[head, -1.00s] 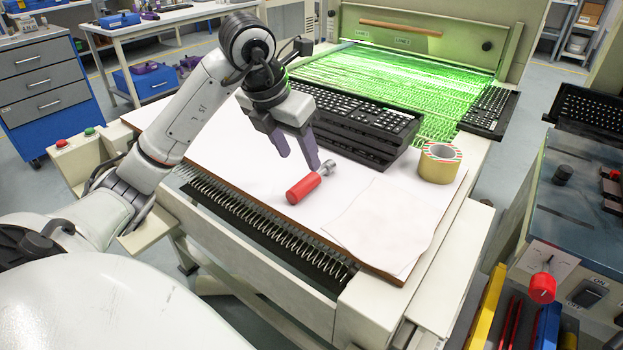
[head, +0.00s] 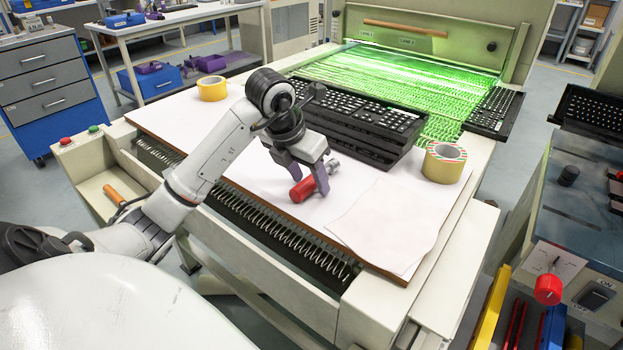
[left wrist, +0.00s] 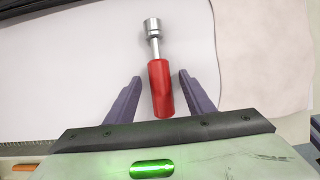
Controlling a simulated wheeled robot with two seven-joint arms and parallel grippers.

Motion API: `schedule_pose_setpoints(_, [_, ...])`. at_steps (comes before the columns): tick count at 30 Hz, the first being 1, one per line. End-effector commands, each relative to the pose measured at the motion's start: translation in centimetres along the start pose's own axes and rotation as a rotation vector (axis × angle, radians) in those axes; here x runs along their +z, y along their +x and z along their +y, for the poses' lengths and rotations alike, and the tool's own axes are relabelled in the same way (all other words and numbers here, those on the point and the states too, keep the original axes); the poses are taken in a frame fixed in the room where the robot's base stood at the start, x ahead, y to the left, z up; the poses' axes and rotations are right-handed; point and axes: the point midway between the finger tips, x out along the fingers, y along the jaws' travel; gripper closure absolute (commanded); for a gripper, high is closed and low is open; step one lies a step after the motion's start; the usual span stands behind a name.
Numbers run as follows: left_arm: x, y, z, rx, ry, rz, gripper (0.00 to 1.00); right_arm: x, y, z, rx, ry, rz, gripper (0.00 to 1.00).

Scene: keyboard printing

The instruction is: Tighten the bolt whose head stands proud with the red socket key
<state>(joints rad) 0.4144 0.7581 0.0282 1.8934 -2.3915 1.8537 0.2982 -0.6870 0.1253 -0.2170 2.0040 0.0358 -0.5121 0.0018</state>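The red socket key (head: 304,188) lies on the white sheet on the machine's table, its metal socket end pointing to the back right. In the left wrist view the red handle (left wrist: 160,89) lies between the two purple fingers, with a gap on both sides, and the silver socket points up the picture. My left gripper (head: 309,184) is open, its fingers low around the handle. I cannot make out a bolt with a proud head in either view. My right gripper does not show.
A tape roll (head: 444,162) stands right of the black keyboards (head: 362,128); another tape roll (head: 212,88) lies at the back left. A loose paper sheet (head: 385,225) covers the front right. A control box with a red knob (head: 547,289) stands at the right. An orange-handled tool (head: 115,194) lies in the left tray.

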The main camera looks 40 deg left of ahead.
Motion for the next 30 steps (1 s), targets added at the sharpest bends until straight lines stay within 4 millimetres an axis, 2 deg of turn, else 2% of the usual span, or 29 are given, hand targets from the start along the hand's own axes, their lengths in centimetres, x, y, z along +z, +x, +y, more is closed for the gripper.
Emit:
schedule_pose_setpoints(1, [0.0,0.0,0.0,0.000,0.000,0.000,0.58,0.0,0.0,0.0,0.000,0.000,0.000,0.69])
schedule_pose_setpoints(6, [0.0,0.0,0.0,0.000,0.000,0.000,0.87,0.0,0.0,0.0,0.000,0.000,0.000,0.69])
schedule_pose_setpoints(9, [0.0,-0.1,0.0,0.000,0.000,-0.001,1.00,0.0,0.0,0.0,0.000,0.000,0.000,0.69])
schedule_pose_setpoints(16, [0.1,-0.3,0.0,0.000,0.000,-0.002,1.00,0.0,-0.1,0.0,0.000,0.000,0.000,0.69])
schedule_pose_setpoints(19, [0.6,-1.2,0.0,0.001,0.002,-0.003,1.00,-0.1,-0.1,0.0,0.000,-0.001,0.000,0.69])
schedule_pose_setpoints(30, [3.3,-7.8,0.0,0.001,-0.001,-0.004,1.00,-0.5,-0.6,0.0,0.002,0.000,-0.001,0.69])
